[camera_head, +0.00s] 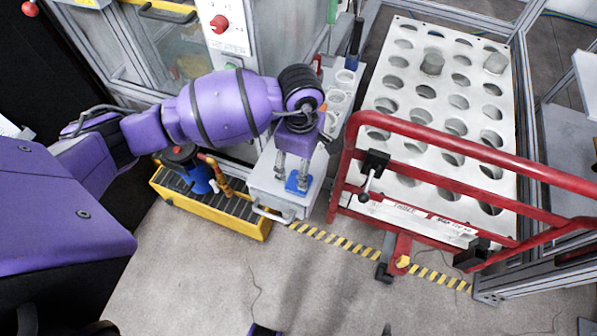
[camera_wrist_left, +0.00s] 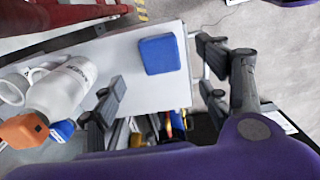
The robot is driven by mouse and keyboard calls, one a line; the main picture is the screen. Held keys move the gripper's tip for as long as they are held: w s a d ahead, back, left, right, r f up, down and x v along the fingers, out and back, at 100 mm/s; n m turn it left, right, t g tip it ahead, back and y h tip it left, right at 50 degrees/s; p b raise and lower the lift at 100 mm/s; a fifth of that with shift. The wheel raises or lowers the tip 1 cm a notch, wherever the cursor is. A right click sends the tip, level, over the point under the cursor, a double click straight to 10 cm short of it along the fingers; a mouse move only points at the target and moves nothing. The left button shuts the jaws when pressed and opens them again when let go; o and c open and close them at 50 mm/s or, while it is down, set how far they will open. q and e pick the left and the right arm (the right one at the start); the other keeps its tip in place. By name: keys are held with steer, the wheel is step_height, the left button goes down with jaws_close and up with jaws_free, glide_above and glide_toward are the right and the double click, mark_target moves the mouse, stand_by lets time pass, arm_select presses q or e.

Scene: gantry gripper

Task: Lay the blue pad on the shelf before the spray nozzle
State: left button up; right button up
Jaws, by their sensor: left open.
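The blue pad (camera_head: 298,185) lies flat on the white shelf (camera_head: 265,180), close to its front end. It also shows in the left wrist view (camera_wrist_left: 159,54), with bare white surface around it. My left gripper (camera_head: 291,174) is open, its fingers pointing down over the pad. In the wrist view the left gripper's fingers (camera_wrist_left: 160,66) are spread wide with nothing held. Whether a fingertip touches the pad cannot be told. A white spray bottle with an orange nozzle (camera_wrist_left: 23,130) lies across the wrist view's left side. My right gripper is not in view.
A red rail (camera_head: 450,140) and a white rack with round holes (camera_head: 400,75) stand to the right. A yellow-edged tray (camera_head: 205,211) with a blue tool sits left of the shelf. White cups (camera_head: 337,98) stand behind. Floor in front is mostly clear.

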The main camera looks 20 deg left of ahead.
arm_select(q)
step_height(320, 180, up, 4)
steer(key=s+d+f+n+g+h, duration=0.2)
steer(key=s+d+n+g+h, duration=0.2)
steer(key=s+d+h, duration=0.8)
steer(key=s+d+r+n+t+h, duration=0.3)
steer(key=d+r+n+t+h, duration=0.15)
steer(key=d+r+n, duration=0.45)
steer(key=w+a+f+n+t, duration=0.1)
steer(key=w+a+n+t, duration=0.45)
steer(key=n+t, duration=0.75)
steer(key=a+f+n+t+y, duration=0.2)
steer(key=a+f+n+y, duration=0.85)
steer(key=n, duration=0.55)
steer(key=s+a+f+n+g+y, duration=0.3)
steer(key=s+a+f+n, duration=0.3)
steer(key=s, duration=0.4)
steer(key=s+a+f+n+g+y, duration=0.3)
steer(key=s+a+f+n+g, duration=0.2)
steer(key=s+f, duration=0.4)
steer(key=shift+s+a+n, duration=0.45)
steer(key=shift+s+n, duration=0.05)
steer(key=shift+s, duration=0.5)
